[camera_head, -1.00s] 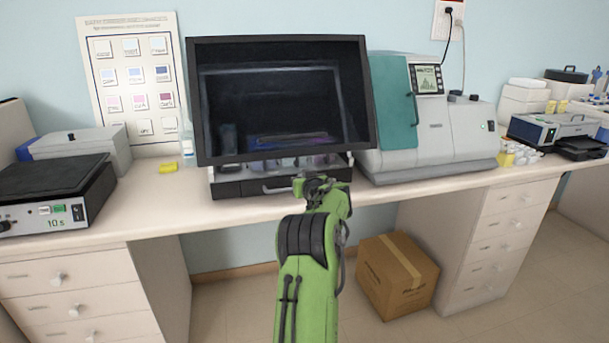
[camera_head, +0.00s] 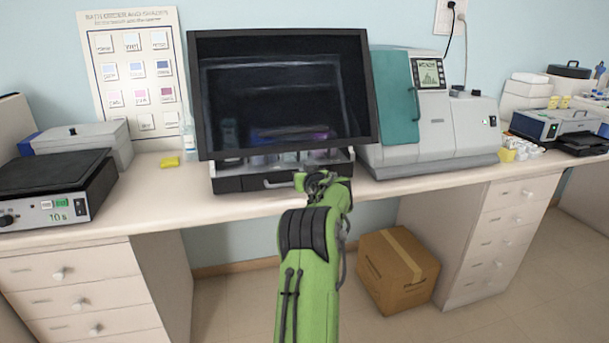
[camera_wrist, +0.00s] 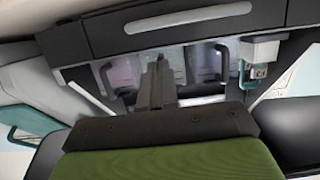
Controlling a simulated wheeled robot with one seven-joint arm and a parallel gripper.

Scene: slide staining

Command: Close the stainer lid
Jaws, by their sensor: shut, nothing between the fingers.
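The stainer's lid (camera_head: 285,95), a dark see-through panel in a black frame, stands raised above its base (camera_head: 238,184), with a gap at the front. Jars in the stainer show through the panel and below its lower edge. My gripper (camera_head: 318,180) is in front of the base, just below the lid's lower edge in the picture. In the wrist view my gripper (camera_wrist: 156,68) is shut and empty, pointing toward the jars and their dark handles (camera_wrist: 208,65). The base's front with its pale handle (camera_wrist: 188,17) lies at the top there. I cannot tell whether the gripper touches anything.
A black-topped heater (camera_head: 52,190) and a grey box (camera_head: 85,145) stand to the left. A teal-doored machine (camera_head: 430,120) stands close on the right. A cardboard box (camera_head: 398,272) sits on the floor below.

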